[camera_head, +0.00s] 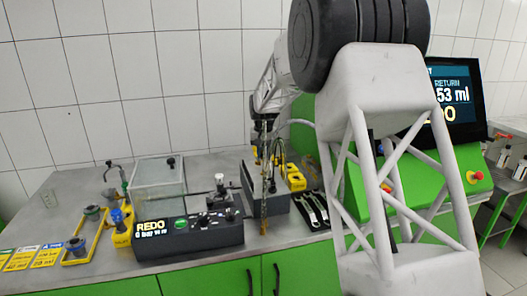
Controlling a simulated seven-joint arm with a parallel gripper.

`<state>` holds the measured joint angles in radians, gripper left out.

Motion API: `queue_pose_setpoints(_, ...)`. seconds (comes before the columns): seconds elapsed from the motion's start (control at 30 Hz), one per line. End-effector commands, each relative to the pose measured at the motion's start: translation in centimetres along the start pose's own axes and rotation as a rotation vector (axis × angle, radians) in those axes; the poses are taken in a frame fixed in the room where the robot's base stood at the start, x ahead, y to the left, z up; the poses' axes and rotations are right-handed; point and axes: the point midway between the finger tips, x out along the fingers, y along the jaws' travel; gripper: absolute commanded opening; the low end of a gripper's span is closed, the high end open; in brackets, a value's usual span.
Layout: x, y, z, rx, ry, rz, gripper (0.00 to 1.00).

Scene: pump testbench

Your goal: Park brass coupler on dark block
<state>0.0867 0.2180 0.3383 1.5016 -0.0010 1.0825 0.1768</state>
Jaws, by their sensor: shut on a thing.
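My gripper (265,158) hangs over the bench, right of the middle, with my arm reaching in from the right. It is shut on a thin brass-coloured piece, which I take to be the brass coupler (264,212). The piece hangs down upright in front of a dark block (279,205) on the bench. I cannot tell whether its lower end touches the bench or the block. The fingertips are small and partly blurred against the things behind them.
A dark control unit (190,238) reading REDO stands to the left, before a clear box (158,184). Wrenches (314,208) lie right of the block. A green console with a screen (452,95) stands at the right.

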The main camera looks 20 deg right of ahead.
Motion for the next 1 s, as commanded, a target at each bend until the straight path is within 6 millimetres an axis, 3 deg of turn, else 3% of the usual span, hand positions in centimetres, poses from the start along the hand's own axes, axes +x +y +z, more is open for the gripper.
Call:
queue_pose_setpoints(0.43,2.6,0.0,0.0,0.000,0.001,0.000,0.00)
queue_pose_setpoints(1.0,3.0,0.0,0.0,0.000,0.001,0.000,0.00)
